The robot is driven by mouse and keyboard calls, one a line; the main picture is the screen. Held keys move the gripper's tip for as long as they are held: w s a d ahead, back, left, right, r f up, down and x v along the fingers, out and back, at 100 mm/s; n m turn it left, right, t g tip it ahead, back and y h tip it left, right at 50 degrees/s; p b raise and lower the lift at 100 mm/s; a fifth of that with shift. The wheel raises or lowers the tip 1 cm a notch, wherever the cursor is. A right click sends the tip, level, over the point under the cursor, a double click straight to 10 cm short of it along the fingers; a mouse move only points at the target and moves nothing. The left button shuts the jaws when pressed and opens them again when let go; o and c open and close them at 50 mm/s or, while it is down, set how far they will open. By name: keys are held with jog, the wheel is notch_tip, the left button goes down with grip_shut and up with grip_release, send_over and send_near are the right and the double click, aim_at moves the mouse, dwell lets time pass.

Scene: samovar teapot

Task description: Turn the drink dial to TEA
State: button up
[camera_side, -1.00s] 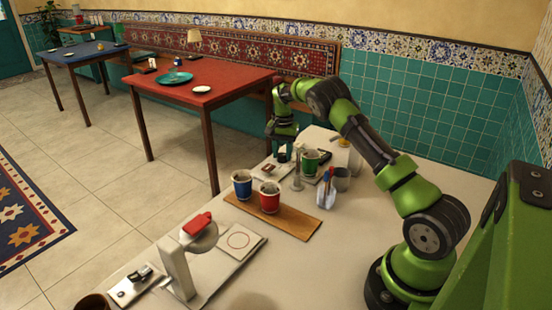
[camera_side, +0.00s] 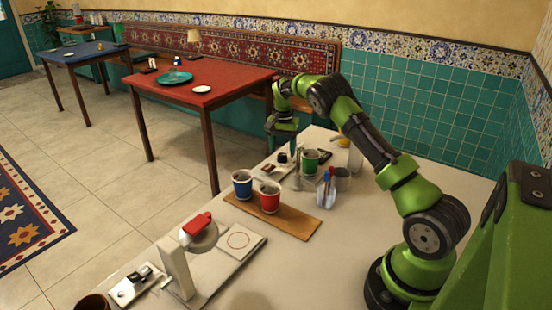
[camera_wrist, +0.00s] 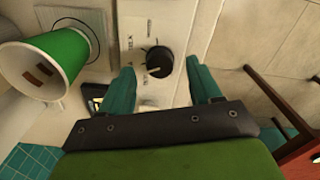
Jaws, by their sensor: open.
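The drink dial is a round black knob (camera_wrist: 159,60) on a pale panel (camera_wrist: 150,22) in the wrist view. A light pointer mark lies on its near side, and the small dark lettering to its left is too small to read surely. In the side view the dial (camera_side: 283,158) shows as a small dark knob at the far end of the counter. My gripper (camera_wrist: 163,88) is open, its teal fingers apart on either side of the near edge of the knob, with nothing between them. In the side view my gripper (camera_side: 282,138) hangs above the dial, apart from it.
A green cup (camera_side: 310,160) stands right beside the dial and shows large at the wrist view's left (camera_wrist: 62,52). Blue (camera_side: 242,184) and red (camera_side: 269,198) cups stand on a wooden board (camera_side: 296,224). A pen holder (camera_side: 326,193) stands nearby.

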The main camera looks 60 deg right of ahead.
aim_at(283, 155)
notch_tip(283, 155, up, 15)
dwell(0.3)
jog(key=shift+r, duration=0.1)
